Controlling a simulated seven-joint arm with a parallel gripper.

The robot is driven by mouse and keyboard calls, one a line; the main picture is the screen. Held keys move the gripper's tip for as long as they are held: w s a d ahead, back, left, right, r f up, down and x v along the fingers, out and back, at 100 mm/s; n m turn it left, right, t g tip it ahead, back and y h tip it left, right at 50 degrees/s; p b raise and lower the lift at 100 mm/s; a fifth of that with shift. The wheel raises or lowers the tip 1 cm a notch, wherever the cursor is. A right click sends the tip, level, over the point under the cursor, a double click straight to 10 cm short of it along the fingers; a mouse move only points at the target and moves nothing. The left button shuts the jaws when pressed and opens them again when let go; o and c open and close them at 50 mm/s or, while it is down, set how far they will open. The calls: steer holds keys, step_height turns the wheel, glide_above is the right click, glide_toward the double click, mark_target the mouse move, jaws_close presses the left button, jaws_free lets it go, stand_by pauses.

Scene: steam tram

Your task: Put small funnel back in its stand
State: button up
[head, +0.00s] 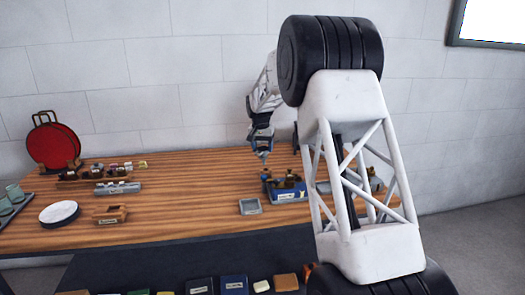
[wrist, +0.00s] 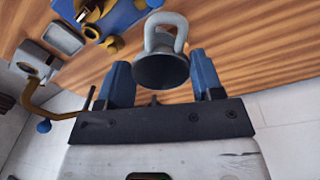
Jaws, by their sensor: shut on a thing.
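My gripper (head: 262,152) is above the wooden table, right of the table's middle in the head view. In the wrist view its two blue fingers (wrist: 162,84) are shut on a small grey funnel (wrist: 161,68), whose wide dark mouth faces the camera and whose looped handle points away. The funnel is too small to make out clearly in the head view. A blue stand with a label and brass-coloured parts (head: 290,196) stands on the table just right of and below the gripper. It also shows in the wrist view (wrist: 132,14). I cannot tell whether it is the funnel's stand.
A small grey tray (head: 250,206) lies left of the blue stand. A grey labelled rack (head: 118,188), a brown labelled block (head: 109,215), a white plate (head: 59,213) and a red round case (head: 53,143) stand at left. Bare table lies between.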

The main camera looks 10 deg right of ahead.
steer(key=w+d+f+m, duration=0.3)
steer(key=w+m, duration=0.1)
steer(key=w, duration=0.6)
steer(key=shift+s+f, duration=0.1)
steer(key=shift+f, duration=0.1)
stand_by(0.5)
steer(key=shift+f, duration=1.9)
steer(key=shift+f, duration=2.05)
stand_by(2.3)
